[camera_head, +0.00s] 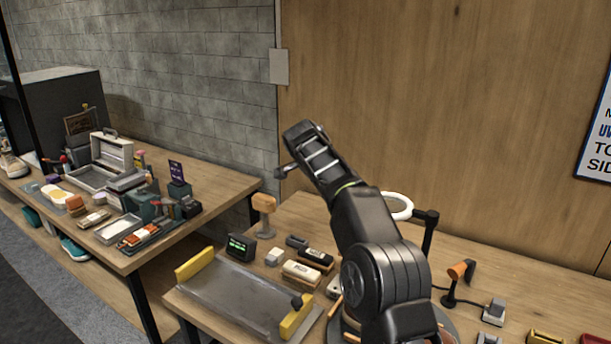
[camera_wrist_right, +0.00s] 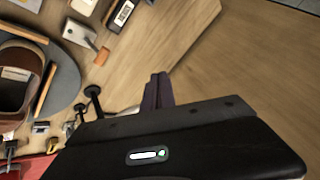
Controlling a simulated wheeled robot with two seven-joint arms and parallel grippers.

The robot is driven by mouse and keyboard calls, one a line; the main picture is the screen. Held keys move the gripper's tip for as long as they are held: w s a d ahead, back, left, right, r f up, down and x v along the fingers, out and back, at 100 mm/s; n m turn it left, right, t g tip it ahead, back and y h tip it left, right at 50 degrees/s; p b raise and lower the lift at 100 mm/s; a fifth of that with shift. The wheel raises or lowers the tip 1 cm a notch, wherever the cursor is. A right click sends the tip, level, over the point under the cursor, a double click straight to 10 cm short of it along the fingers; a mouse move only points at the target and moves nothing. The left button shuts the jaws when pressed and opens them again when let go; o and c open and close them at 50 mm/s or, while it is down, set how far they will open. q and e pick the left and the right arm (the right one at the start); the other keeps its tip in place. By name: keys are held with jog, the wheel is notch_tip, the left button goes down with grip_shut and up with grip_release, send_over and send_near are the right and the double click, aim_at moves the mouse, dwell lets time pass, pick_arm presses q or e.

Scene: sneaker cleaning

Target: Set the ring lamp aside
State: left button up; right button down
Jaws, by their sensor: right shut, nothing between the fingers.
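The ring lamp (camera_head: 398,205) has a white ring on a black stand arm (camera_head: 430,222). In the head view it stands upright toward the back of the near table, just right of my raised arm, which hides part of it. I cannot clearly pick it out in the right wrist view. My right gripper (camera_wrist_right: 157,88) is shut and empty in the right wrist view, with its fingers over wooden tabletop. In the head view my right arm is raised in front of the wooden wall, with its end left of the lamp and apart from it. My left gripper is not in view.
A grey tray (camera_head: 235,292) with yellow end blocks lies at the near table's front left. Brushes, a small display (camera_head: 240,247) and an orange-headed stand (camera_head: 457,275) surround my arm. Bare wood (camera_wrist_right: 240,65) shows in the right wrist view. A cluttered second table (camera_head: 215,185) stands left.

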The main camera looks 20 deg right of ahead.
jog(key=w+a+r+p, duration=0.1)
jog(key=a+r+p, duration=0.2)
jog(key=r, duration=0.2)
jog(key=shift+w+a+r, duration=0.15)
jog(key=shift+a, duration=0.1)
dwell(0.3)
